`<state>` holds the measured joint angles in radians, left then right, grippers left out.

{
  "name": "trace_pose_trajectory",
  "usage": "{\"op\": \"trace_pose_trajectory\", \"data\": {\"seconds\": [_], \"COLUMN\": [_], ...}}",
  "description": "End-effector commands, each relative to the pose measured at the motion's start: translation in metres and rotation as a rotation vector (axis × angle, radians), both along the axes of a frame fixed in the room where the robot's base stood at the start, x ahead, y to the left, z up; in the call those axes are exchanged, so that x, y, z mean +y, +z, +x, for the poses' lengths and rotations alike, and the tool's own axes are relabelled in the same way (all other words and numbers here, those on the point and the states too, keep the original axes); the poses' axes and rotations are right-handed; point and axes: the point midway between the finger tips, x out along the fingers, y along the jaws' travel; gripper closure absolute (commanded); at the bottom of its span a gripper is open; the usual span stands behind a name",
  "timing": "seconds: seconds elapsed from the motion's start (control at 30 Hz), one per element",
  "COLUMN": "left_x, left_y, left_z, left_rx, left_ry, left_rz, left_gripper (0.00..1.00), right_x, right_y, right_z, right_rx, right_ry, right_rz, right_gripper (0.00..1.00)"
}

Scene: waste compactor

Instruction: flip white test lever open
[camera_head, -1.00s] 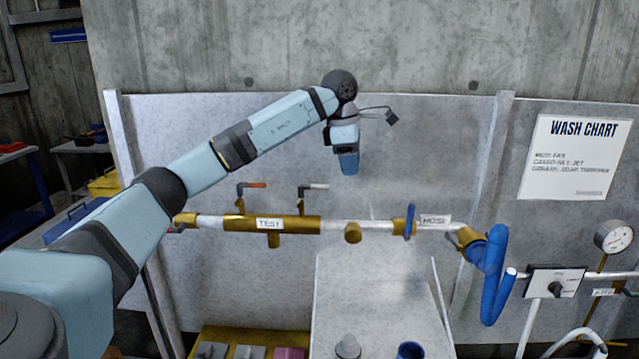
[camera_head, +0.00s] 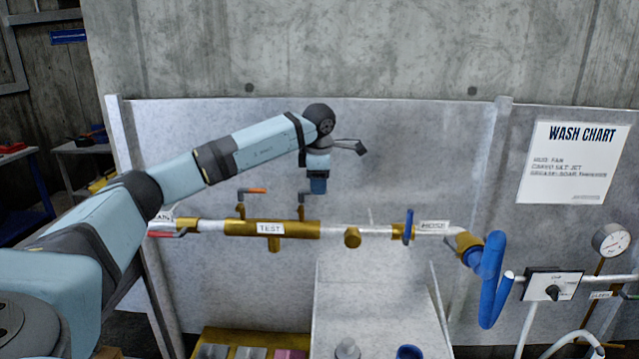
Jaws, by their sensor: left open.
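My left arm reaches in from the left, and its gripper (camera_head: 318,187) points down at the test pipe. The gripper is open, though its fingers are small and hard to make out. The brass pipe section labelled TEST (camera_head: 245,229) runs level along the panel. The white test lever's dark stem (camera_head: 301,198) rises from the right end of this section. Its white handle is hidden behind the gripper, and I cannot tell whether they touch. The lever with the orange handle (camera_head: 257,190) stands to the left, pointing right. My right gripper is not in view.
A lever with a red handle (camera_head: 167,235) is at the pipe's left end. A grey stand (camera_head: 375,295) is below the pipe. The panel above the pipe's right half is clear.

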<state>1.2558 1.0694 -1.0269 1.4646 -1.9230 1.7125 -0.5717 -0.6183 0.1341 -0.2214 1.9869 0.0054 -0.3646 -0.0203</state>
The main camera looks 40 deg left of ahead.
Motion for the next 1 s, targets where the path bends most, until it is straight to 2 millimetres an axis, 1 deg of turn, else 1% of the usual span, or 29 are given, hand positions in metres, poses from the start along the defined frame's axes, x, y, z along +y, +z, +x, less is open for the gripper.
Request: {"op": "trace_pose_trajectory", "data": {"seconds": [0.1,0.2,0.47,0.5,0.57,0.6,0.63,0.87,1.0], "left_x": [0.001,0.002,0.002,0.002,0.002,0.002,0.002,0.002,0.008], "left_y": [-0.01,-0.014,-0.015,-0.015,-0.015,-0.015,-0.015,-0.015,-0.016], "left_z": [0.002,0.002,0.002,0.002,0.002,0.002,0.002,0.002,-0.004], "left_rx": [0.001,0.0,-0.001,-0.001,-0.001,-0.001,-0.001,-0.001,-0.001], "left_ry": [0.0,0.0,0.0,0.0,0.0,0.0,0.0,-0.001,-0.011], "left_rz": [-0.001,0.0,-0.001,-0.001,-0.001,-0.001,-0.001,-0.001,-0.001], "left_gripper": [0.6,0.6,0.6,0.69,0.83,0.92,0.99,1.0,1.0], "right_x": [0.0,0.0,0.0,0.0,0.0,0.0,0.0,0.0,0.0], "right_y": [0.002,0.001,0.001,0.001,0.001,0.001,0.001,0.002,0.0], "right_z": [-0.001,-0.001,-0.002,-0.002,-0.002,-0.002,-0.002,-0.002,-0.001], "right_rx": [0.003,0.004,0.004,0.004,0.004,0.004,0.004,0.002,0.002], "right_ry": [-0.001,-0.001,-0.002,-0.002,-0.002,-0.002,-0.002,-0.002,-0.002], "right_rz": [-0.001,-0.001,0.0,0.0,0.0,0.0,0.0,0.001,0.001], "right_gripper": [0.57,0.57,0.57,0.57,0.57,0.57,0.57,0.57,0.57]}}
